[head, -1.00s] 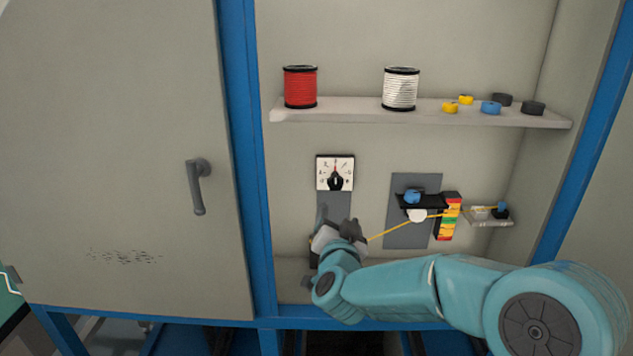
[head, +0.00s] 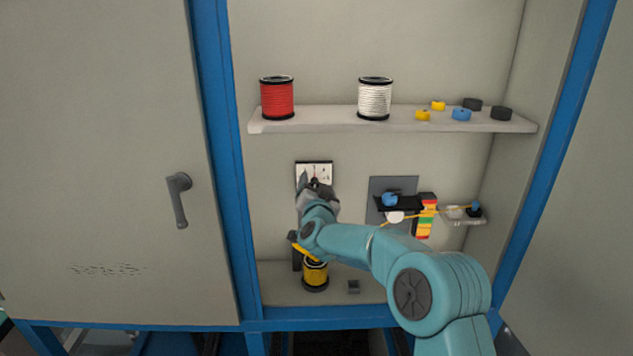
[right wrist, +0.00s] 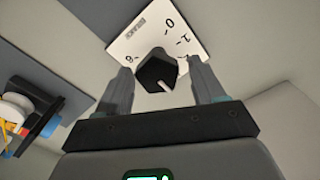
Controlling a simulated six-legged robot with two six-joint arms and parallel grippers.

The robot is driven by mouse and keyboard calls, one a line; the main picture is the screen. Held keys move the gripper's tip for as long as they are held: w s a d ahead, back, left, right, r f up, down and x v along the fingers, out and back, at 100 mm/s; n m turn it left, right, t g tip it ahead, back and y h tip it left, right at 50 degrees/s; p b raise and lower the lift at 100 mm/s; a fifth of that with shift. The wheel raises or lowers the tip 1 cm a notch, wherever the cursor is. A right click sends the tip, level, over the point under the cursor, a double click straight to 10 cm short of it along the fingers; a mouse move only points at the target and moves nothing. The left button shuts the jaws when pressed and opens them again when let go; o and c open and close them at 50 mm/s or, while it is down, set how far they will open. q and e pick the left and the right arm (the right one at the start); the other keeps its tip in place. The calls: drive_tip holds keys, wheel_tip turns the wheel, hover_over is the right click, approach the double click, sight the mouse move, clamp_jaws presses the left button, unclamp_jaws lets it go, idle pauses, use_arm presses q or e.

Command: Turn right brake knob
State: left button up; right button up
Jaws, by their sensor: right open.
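The brake knob (right wrist: 157,72) is black with a white pointer mark. It sits on a white dial plate (right wrist: 125,42) with printed numbers and a BRAKE label. In the head view the plate (head: 314,167) is on the back wall, and my gripper partly covers the knob. My right gripper (head: 316,188) is right in front of the dial. In the right wrist view its two fingers (right wrist: 164,80) are open, one on each side of the knob. I cannot tell whether either finger touches it. My left gripper is not in view.
A yellow spool (head: 315,275) stands below the dial. A guide unit with a blue knob (head: 390,199) and yellow cable is to the right, beside a coloured stack (head: 427,214). A shelf (head: 330,123) above holds a red spool (head: 277,98), a white spool (head: 375,98) and small rings.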

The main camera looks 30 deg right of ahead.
drive_tip(key=shift+d+r, duration=0.15)
drive_tip(key=shift+d, duration=0.1)
drive_tip(key=shift+w, duration=0.3)
drive_tip(key=shift+c, duration=0.7)
drive_tip(key=c, duration=0.8)
drive_tip(key=shift+c, duration=0.2)
